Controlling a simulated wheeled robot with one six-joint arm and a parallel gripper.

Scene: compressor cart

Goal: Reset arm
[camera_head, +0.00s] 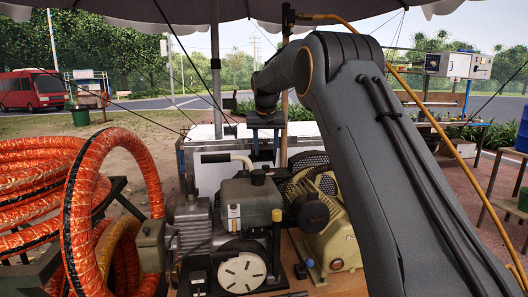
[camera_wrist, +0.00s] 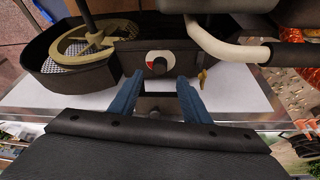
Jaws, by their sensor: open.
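My arm reaches from the right foreground over the machine. My gripper (camera_head: 265,150) hangs at its end, above and behind the compressor cart in the head view. In the wrist view its two blue fingers (camera_wrist: 159,80) are apart, with nothing held between them. A round black knob on a red and white dial (camera_wrist: 158,63) shows between and just beyond the fingertips; I cannot tell how far off it is. The compressor's grey engine block (camera_head: 248,203) and tan motor (camera_head: 335,240) stand below the arm in the head view.
Coiled orange hoses (camera_head: 110,190) stand close on the left. A pale pipe (camera_wrist: 215,42) and a black housing with a mesh guard (camera_wrist: 75,60) lie near the fingers. A small yellow part (camera_wrist: 202,76) sits right of them. A thin pole (camera_head: 216,70) rises behind the cart.

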